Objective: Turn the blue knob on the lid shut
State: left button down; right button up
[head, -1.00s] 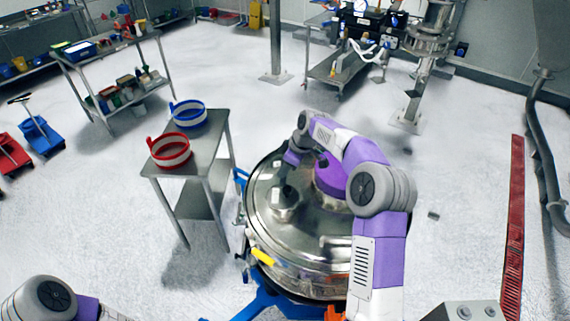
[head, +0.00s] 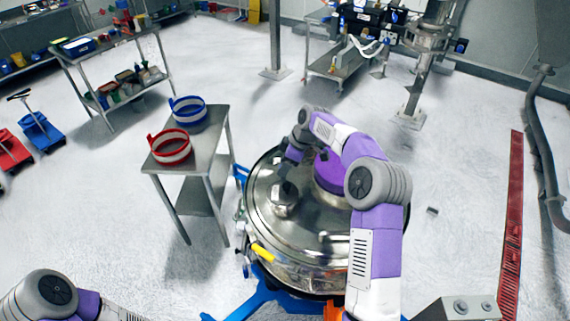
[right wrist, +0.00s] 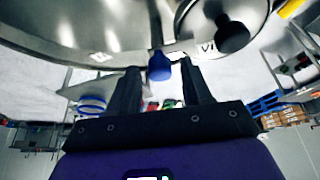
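The blue knob (right wrist: 160,67) shows in the right wrist view at the lid's rim, between the tips of my right gripper (right wrist: 158,75). The two dark fingers stand apart, with a visible gap on each side of the knob. The round steel lid (head: 310,232) covers the vessel in the head view, and it also shows in the right wrist view (right wrist: 110,25). In the head view my right arm reaches over the lid, and its gripper (head: 291,158) is small and partly hidden; the blue knob cannot be made out there. My left gripper is out of view; only its arm shows at lower left.
A black knob (head: 285,190) stands on the lid's port. A yellow handle (head: 262,253) is on the vessel's near side. Open floor surrounds the vessel.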

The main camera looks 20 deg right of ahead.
jog(key=v, duration=0.7)
jog(key=shift+r, duration=0.25)
jog(key=shift+s+d, duration=0.1)
dwell(0.4)
